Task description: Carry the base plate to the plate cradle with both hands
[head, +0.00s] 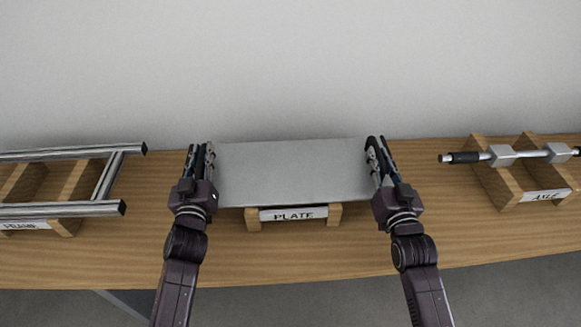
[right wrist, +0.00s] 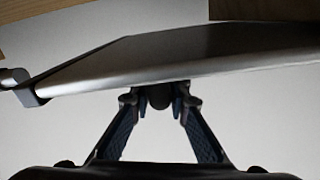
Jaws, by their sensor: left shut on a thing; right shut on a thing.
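The base plate (head: 292,170) is a flat grey metal sheet in the middle of the head view. It lies level over the wooden plate cradle (head: 252,219), whose front label reads PLATE. Whether the plate touches the cradle cannot be told. My left gripper (head: 201,163) is shut on the plate's left edge. My right gripper (head: 377,160) is shut on its right edge. The right wrist view shows the plate (right wrist: 180,60) crossing above the right gripper's fingers (right wrist: 160,95), with the exact contact partly hidden. Most of the cradle is hidden under the plate.
A metal frame (head: 110,178) rests on a wooden cradle (head: 65,222) at the left. An axle (head: 525,153) rests on a cradle labelled AXLE (head: 480,150) at the right. The wooden bench (head: 300,260) is bare in front, and a pale wall (head: 290,70) stands behind.

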